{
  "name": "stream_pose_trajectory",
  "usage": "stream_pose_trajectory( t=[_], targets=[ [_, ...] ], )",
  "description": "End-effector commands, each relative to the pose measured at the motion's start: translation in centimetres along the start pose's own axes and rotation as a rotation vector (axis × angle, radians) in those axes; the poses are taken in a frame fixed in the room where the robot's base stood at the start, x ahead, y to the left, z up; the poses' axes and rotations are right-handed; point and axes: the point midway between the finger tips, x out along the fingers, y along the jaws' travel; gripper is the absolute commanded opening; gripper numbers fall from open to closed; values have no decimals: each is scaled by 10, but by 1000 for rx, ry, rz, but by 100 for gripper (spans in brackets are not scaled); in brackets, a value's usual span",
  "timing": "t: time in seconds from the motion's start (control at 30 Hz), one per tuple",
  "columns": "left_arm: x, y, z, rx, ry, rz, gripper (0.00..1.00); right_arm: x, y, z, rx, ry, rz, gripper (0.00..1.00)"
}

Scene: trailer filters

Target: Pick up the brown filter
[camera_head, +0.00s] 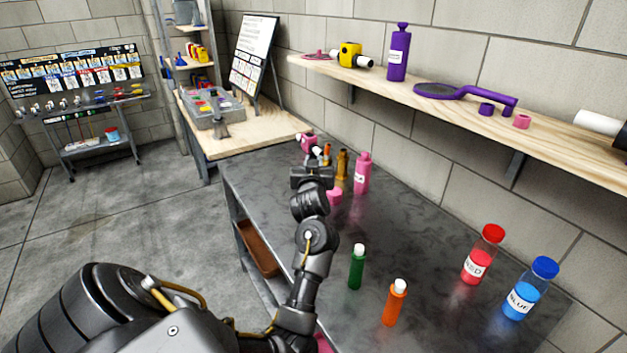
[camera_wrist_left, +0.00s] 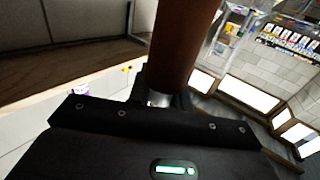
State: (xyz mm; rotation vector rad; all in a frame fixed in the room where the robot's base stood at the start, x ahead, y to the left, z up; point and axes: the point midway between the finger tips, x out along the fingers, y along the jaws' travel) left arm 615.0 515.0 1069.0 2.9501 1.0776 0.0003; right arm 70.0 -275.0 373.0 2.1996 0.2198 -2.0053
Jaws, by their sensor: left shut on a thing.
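The brown filter (camera_wrist_left: 186,45) is a smooth brown cylinder that rises large through the middle of the left wrist view. My left gripper (camera_wrist_left: 165,98) is shut on it near its lower end, where a pale metallic part shows. In the head view my left gripper (camera_head: 313,160) is at the far end of the dark table, beside several small bottles. The gripper and arm hide much of what is held there, so I cannot make out the brown filter clearly in that view. My right gripper is not in view.
On the dark table (camera_head: 300,215) stand an amber bottle (camera_head: 342,164), a pink bottle (camera_head: 362,174), a green tube (camera_head: 356,268), an orange tube (camera_head: 394,303), a red bottle (camera_head: 477,262) and a blue bottle (camera_head: 524,297). A wooden shelf (camera_head: 560,140) hangs above at right.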

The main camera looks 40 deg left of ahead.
Motion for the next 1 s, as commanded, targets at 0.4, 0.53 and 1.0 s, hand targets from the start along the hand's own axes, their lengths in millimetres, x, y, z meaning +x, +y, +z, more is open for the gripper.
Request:
stream_pose_trajectory(
  t=[0.4, 0.53, 1.0],
  targets=[
    [0, 0, -57, 0, 2, 0, 0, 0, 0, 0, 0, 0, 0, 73],
    [0, 0, -62, 0, 1, 1, 0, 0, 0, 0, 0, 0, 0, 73],
    [0, 0, -63, 1, 0, 0, 0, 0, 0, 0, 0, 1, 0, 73]
  ],
)
